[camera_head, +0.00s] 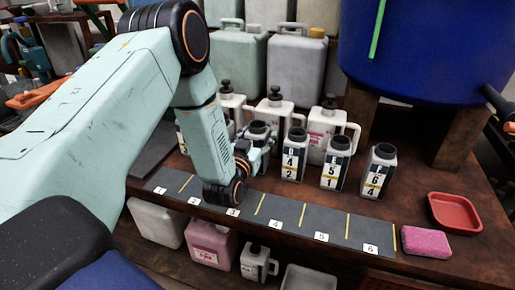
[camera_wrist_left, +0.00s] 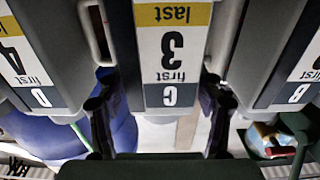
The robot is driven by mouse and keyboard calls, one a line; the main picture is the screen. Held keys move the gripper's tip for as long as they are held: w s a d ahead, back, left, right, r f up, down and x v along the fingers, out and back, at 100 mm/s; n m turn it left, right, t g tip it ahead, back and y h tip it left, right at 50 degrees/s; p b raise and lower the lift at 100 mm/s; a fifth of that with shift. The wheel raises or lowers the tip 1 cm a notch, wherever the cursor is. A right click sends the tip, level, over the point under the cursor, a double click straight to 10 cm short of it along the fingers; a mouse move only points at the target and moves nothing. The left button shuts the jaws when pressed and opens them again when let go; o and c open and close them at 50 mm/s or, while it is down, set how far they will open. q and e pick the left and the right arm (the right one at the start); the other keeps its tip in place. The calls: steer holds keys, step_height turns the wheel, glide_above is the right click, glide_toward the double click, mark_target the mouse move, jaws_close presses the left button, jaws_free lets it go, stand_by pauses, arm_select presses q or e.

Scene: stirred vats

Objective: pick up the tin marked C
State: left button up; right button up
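The tin marked C (camera_wrist_left: 172,60) fills the middle of the left wrist view, upside down there, with a yellow "last" band and a 3. In the head view the tin in front of my left gripper, taken as C, shows its dark cap (camera_head: 259,129); its front is mostly hidden by my arm. My left gripper (camera_wrist_left: 160,108) is open, with one finger on each side of tin C. A gap shows at the left finger; contact at the right finger cannot be told. The gripper (camera_head: 258,148) is partly visible in the head view. My right gripper is not in view.
Tin D (camera_head: 293,157) and tin B (camera_wrist_left: 285,60) stand close on either side of C. Tins E (camera_head: 335,165) and F (camera_head: 378,173) stand farther right. White jugs (camera_head: 275,112) are behind. A numbered dark strip (camera_head: 333,223) lies along the front edge, beside a pink sponge (camera_head: 426,242) and red tray (camera_head: 455,213).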

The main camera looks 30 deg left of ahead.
arm_select(q)
steer(key=shift+w+a+f, duration=0.1)
steer(key=shift+f, duration=0.05)
steer(key=c, duration=0.8)
steer(key=shift+c, duration=0.2)
